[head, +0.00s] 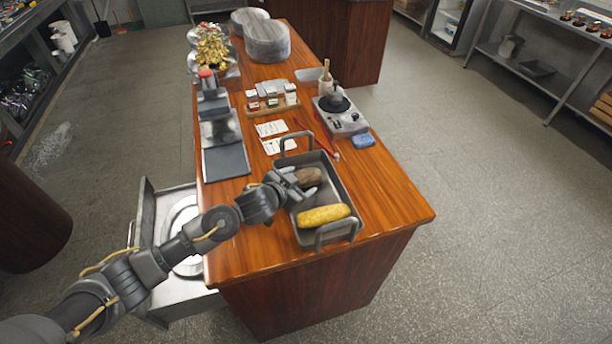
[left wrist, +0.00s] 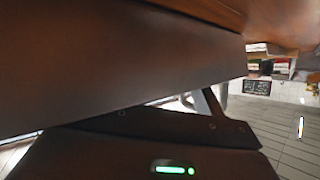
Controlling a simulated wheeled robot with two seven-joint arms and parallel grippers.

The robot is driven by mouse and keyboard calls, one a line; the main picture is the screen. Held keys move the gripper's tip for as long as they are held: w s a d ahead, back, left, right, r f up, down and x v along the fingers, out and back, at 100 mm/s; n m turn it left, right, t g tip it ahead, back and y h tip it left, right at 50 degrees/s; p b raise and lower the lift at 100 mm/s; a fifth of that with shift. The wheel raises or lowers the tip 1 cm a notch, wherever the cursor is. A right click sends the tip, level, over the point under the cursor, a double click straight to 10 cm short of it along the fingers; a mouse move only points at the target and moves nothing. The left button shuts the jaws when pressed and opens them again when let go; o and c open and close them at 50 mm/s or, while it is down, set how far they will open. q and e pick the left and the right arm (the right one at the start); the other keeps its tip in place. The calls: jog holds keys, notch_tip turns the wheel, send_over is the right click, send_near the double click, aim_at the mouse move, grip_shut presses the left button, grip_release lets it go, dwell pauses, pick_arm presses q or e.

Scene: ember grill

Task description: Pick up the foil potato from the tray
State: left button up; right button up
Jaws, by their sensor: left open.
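A grey metal tray (head: 344,190) with two raised handles sits near the front end of the wooden counter. A brown, potato-shaped item (head: 309,177) lies in its middle; no clear silver foil shows on it. A yellow ear of corn (head: 323,215) lies in the near part. My left gripper (head: 300,187) is open over the tray's left side, its fingers right beside the brown item. The gripper hides part of the tray, and I cannot tell if it touches the item. The left wrist view shows mostly dark brown surfaces and neither food. My right gripper is not in view.
Behind the tray are a blue sponge (head: 363,140), a small burner (head: 341,117), red tongs (head: 317,139) and paper cards (head: 271,128). A scale-like device (head: 223,140) stands at the left edge. The counter right of the tray is clear.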

pick_arm(q)
jog(key=shift+x, duration=1.5)
jog(key=shift+r, duration=0.1)
jog(key=c, duration=0.9)
jog(key=shift+o, duration=0.2)
jog(key=shift+r, duration=0.6)
jog(key=s+a+r, duration=0.8)
jog(key=a+r, duration=0.3)
jog(key=shift+a+r, duration=0.35)
jog(key=shift+a, duration=0.05)
